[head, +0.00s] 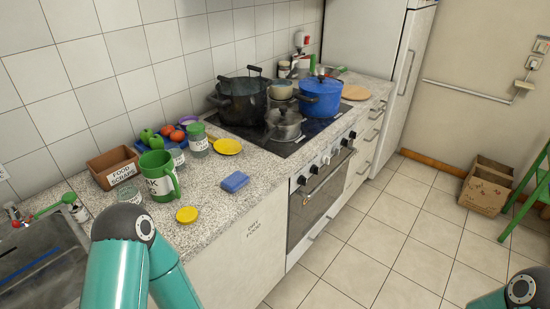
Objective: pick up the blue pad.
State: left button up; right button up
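The blue pad (235,181) lies flat on the speckled grey counter (222,210), near its front edge, left of the oven. Nothing covers it, and no gripper touches it. My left arm shows as teal links at the bottom left, but its gripper is out of view. My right arm shows only at the bottom right corner, and its gripper is out of view too.
A yellow lid (187,215), a green mug (158,176), a glass jar (198,140) and a yellow dish (228,146) stand near the pad. Pots, including a blue pot (320,97), stand on the hob. A cardboard box (486,187) sits on the floor. The counter right around the pad is clear.

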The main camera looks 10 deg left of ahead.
aim_at(236, 180)
jog(key=z, duration=0.05)
jog(key=i, duration=0.9)
